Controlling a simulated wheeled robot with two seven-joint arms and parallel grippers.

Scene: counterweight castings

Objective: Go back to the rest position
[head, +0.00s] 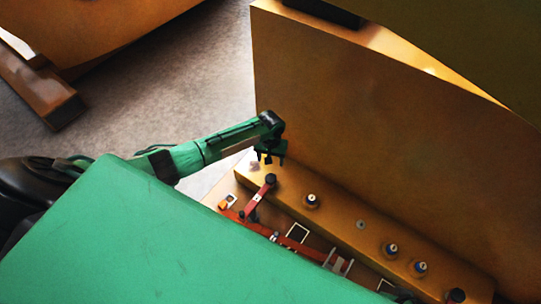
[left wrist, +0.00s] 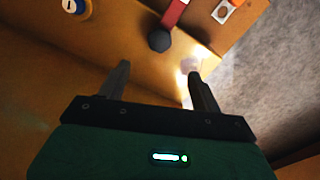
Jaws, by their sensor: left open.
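My left arm comes in from the left in the head view, and its gripper (head: 270,157) hangs above the left end of the orange casting ledge. In the left wrist view the two dark fingers of the gripper (left wrist: 163,82) stand apart with nothing between them. A red lever with a dark knob (head: 270,180) lies just below the gripper in the head view. The knob also shows beyond the fingers in the left wrist view (left wrist: 159,40), apart from them. My right gripper is not in either view.
A tall orange casting wall (head: 370,110) rises close behind the gripper. The ledge (head: 340,225) carries several round knobs, including a blue-ringed one (head: 390,250). A red linkage (head: 285,243) runs along its front. Grey floor (head: 180,80) lies open at the upper left.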

